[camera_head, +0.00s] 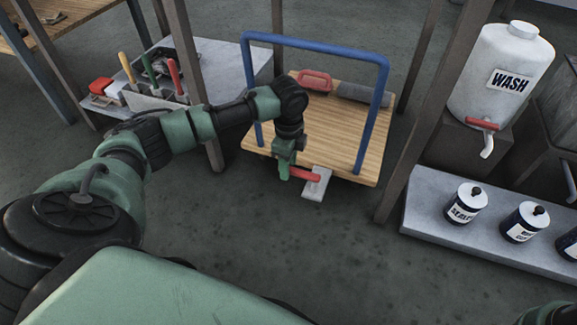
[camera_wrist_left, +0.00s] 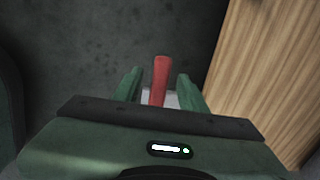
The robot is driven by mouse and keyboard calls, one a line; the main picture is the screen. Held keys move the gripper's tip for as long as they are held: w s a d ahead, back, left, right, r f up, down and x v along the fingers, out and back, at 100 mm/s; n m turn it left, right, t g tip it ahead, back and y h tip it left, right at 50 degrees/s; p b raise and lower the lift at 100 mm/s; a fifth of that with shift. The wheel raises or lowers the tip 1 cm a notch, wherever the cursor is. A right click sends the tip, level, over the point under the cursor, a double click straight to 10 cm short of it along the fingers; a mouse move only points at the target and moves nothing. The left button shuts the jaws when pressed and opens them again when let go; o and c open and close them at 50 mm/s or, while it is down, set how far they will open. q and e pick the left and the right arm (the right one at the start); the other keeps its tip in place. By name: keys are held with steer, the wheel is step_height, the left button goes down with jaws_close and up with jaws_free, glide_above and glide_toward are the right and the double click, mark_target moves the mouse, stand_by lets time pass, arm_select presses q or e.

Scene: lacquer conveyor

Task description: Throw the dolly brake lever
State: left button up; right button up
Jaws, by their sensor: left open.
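The dolly (camera_head: 338,137) has a wooden deck and a blue tube handle. Its brake lever (camera_head: 306,175) is red and sits on a pale grey plate (camera_head: 317,186) at the deck's near edge. My left gripper (camera_head: 284,176) is at the lever's left end in the head view. In the left wrist view, the open fingers of my left gripper (camera_wrist_left: 158,90) stand on either side of the red lever (camera_wrist_left: 161,75), with gaps showing. Part of the lever is hidden behind the gripper body. Only a bit of my right arm shows at the lower right corner.
A red-handled tool (camera_head: 315,81) and a grey roll (camera_head: 362,93) lie on the deck. Brown posts flank the dolly. A white WASH tank (camera_head: 497,75) and cans (camera_head: 467,203) on a grey ledge (camera_head: 430,210) stand right. The floor in front is clear.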

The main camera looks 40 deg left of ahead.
arm_select(q)
jaws_close()
stand_by(1.5)
